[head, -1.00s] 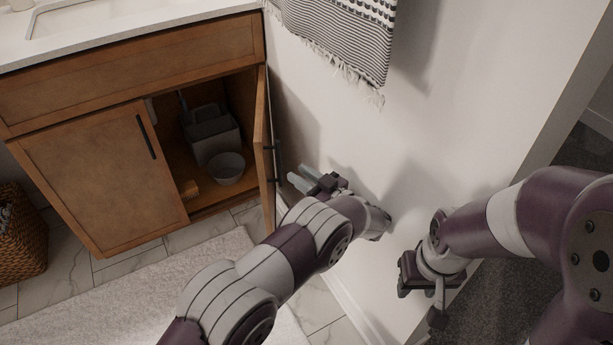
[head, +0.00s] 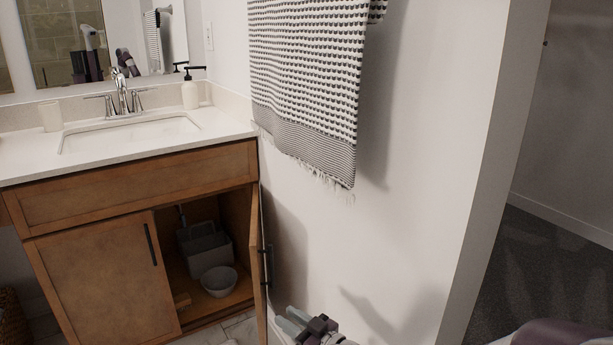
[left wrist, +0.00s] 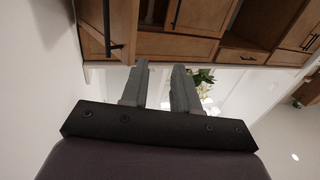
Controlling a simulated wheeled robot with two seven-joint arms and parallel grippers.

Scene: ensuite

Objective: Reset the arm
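My left gripper (head: 288,322) is at the bottom edge of the head view, beside the open cabinet door and in front of the white wall. In the left wrist view its two grey fingers (left wrist: 160,70) stand apart with nothing between them. My right gripper is out of view; only a purple part of my right arm (head: 562,333) shows at the bottom right.
The wooden vanity (head: 95,275) has its right door (head: 258,262) open, close to my left gripper. Inside are a grey caddy (head: 204,248) and a bowl (head: 219,281). A towel (head: 310,85) hangs on the wall. Dark carpet (head: 535,275) lies beyond the wall's edge.

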